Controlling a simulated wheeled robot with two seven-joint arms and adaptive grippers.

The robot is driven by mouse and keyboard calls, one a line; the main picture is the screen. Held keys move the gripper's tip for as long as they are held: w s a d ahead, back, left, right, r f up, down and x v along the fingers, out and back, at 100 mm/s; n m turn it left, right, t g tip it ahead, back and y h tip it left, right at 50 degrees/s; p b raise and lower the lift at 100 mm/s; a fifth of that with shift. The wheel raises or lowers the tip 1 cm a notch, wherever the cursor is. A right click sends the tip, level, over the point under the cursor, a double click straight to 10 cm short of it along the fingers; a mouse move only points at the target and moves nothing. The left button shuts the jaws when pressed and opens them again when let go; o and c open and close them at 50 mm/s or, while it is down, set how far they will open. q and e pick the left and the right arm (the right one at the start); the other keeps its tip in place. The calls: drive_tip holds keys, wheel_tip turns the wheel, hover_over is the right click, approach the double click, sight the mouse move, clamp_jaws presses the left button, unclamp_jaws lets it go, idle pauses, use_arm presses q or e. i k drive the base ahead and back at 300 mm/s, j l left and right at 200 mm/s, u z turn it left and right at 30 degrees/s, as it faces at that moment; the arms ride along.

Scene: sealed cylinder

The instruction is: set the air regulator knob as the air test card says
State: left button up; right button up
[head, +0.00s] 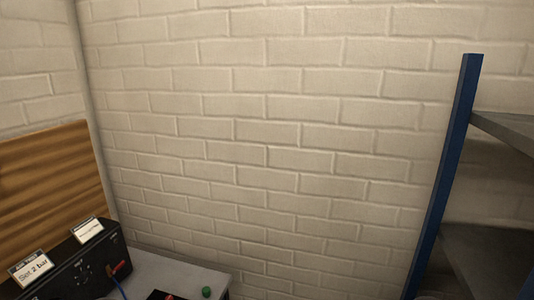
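In the head view, a black box-shaped unit (75,270) stands at the lower left, partly cut off by the frame's edge. A card reading "Set 2 bar" (31,268) stands at its top left. A second white card (88,231) stands further along its top, its print too small to read. A red part (121,268) shows on the unit's front with a blue line (118,286) below it. I cannot tell whether this red part is the regulator knob. Neither of my grippers is in view.
The unit is on a grey table (185,270). A green round object (207,292) and a dark item with a red part (161,296) are at the bottom edge. A brown corrugated panel (50,180) is at left. A blue-post shelf (447,175) stands right, before a brick wall (270,130).

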sight(85, 276)
drive_tip(key=k+l+u, duration=0.1)
drive_tip(key=u, duration=0.4)
drive_tip(key=k+l+u, duration=0.1)
drive_tip(key=u, duration=0.4)
drive_tip(key=k+u, duration=0.1)
drive_tip(key=u, duration=0.35)
